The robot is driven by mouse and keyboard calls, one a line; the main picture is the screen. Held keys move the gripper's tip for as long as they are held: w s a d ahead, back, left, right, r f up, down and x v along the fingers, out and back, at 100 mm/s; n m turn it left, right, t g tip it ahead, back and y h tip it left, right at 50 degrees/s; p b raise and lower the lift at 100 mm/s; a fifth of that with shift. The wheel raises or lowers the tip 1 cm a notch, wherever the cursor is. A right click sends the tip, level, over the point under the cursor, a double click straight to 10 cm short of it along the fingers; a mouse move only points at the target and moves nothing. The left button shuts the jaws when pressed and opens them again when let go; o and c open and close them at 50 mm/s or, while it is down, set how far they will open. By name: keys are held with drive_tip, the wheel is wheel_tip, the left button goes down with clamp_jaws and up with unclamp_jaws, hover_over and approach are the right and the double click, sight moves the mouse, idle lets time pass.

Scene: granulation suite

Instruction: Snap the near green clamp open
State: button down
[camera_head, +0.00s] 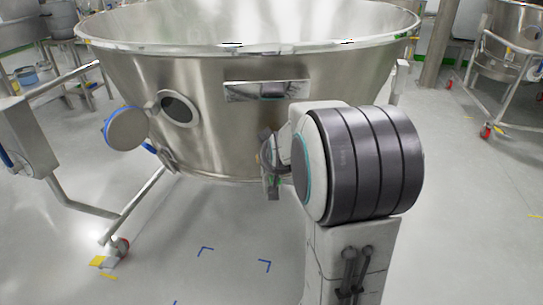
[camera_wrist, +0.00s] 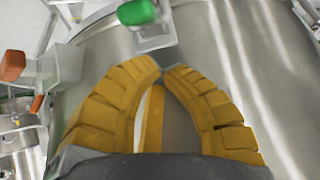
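A green clamp handle (camera_wrist: 137,12) shows at the top of the wrist view, cut by the picture's edge. It sits by a metal bracket (camera_wrist: 155,40) on the steel vessel wall. Whether the tips touch the bracket I cannot tell. In the head view my arm largely hides this area, and I cannot make out the clamp clearly.
The large steel vessel (camera_head: 225,90) fills the upper middle of the head view, with an open round port cover (camera_head: 126,129) at left. An orange-red handle (camera_wrist: 12,65) is at the wrist view's left. Floor at right is clear up to another wheeled vessel (camera_head: 507,42).

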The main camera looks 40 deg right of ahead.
drive_tip(key=shift+s+a+f+b, duration=0.15)
drive_tip(key=shift+s+f+b, duration=0.2)
drive_tip(key=shift+f, duration=0.25)
drive_tip(key=shift+s+a+f+b, duration=0.15)
drive_tip(key=shift+s+f+b, duration=0.1)
drive_tip(key=shift+f+b, duration=0.25)
drive_tip(key=shift+f, duration=0.1)
